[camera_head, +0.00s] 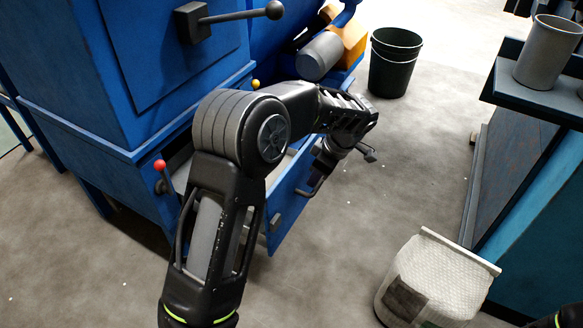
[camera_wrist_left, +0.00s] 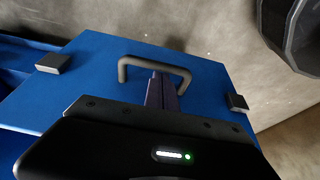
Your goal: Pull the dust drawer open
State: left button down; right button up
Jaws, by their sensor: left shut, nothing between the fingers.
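The dust drawer's blue front (camera_head: 290,208) stands out from the lower part of the blue machine, with a pale interior partly showing behind it. In the left wrist view the blue drawer front (camera_wrist_left: 95,85) fills the middle, with a dark U-shaped handle (camera_wrist_left: 135,61) on it. My left arm reaches over the drawer from the front. My left gripper (camera_head: 316,180) is at the handle; in the wrist view its dark fingers (camera_wrist_left: 161,90) are shut together and overlap the handle bar, with nothing held. I cannot tell whether they touch it.
A red-knobbed lever (camera_head: 159,166) is on the machine left of the drawer. A black bucket (camera_head: 394,62) stands on the floor behind. A pale bag (camera_head: 436,283) stands at lower right, near a blue bench with a grey cup (camera_head: 547,53). Open floor lies between.

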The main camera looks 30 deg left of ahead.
pick_arm(q)
jog(key=shift+d, duration=2.25)
pick_arm(e)
jog(key=shift+r, duration=0.15)
